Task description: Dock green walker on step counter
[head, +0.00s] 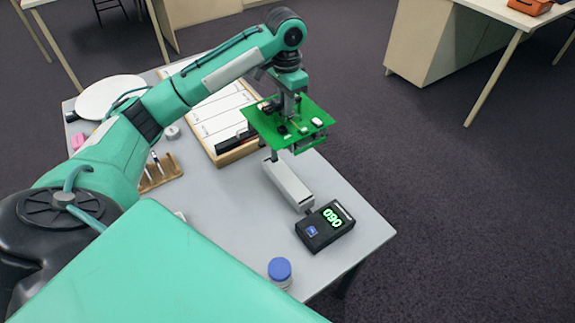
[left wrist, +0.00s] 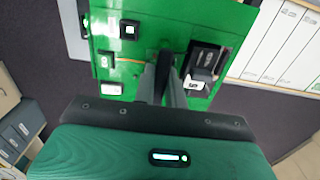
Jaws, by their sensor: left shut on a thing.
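The green walker (head: 312,124) is a flat green board with small parts on top and legs or a frame below. My left gripper (head: 291,115) is shut on it and holds it over the table, above the far end of a grey-white block. The walker also fills the top of the left wrist view (left wrist: 130,70), with the left gripper's fingers (left wrist: 165,80) at its middle. My right gripper is not in view.
A blue-capped jar (head: 280,271) stands at the front edge. A wooden box of white files (head: 222,112), a wooden rack with pens (head: 160,172) and a white round plate (head: 108,96) are on the left and back. The table's (head: 355,208) right edge is close to the counter.

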